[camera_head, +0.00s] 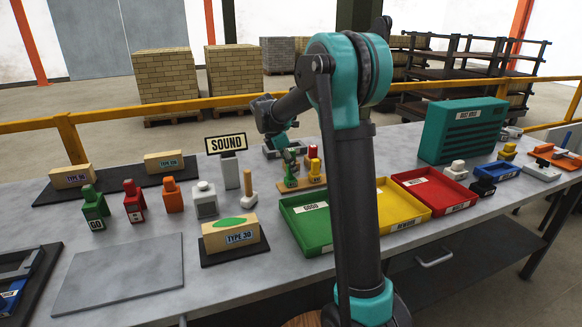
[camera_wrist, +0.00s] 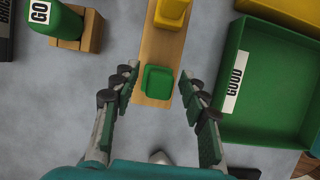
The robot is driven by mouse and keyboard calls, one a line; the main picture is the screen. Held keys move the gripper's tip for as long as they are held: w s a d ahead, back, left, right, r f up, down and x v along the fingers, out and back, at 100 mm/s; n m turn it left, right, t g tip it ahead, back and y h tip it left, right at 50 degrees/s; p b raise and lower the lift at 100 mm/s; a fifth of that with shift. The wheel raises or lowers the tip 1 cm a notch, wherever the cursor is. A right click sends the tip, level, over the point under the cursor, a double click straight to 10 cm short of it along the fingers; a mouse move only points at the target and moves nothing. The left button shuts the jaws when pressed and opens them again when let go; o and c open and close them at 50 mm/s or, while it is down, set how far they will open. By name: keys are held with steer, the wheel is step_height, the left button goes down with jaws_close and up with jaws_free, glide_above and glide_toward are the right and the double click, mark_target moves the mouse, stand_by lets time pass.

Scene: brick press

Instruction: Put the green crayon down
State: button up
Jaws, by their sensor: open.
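The green crayon (camera_wrist: 158,82) stands in the wooden holder (camera_wrist: 160,50), seen from above in the wrist view. My gripper (camera_wrist: 161,78) is open, with one finger on each side of the crayon and a visible gap to both. In the head view the green crayon (camera_head: 290,181) is at the near left of the holder, below my gripper. A yellow crayon (camera_wrist: 172,10) stands farther along the holder. A red crayon (camera_head: 312,152) shows behind it in the head view.
The green GOOD tray (camera_wrist: 268,100) lies close right of the holder. The yellow tray (camera_head: 402,205) and red tray (camera_head: 435,185) are beyond it. A TYPE 30 brick (camera_head: 231,234) with a green mark stands at the front. A bare grey plate (camera_head: 120,275) lies front left.

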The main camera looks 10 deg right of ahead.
steer(key=v, duration=1.2)
steer(key=shift+r, duration=0.15)
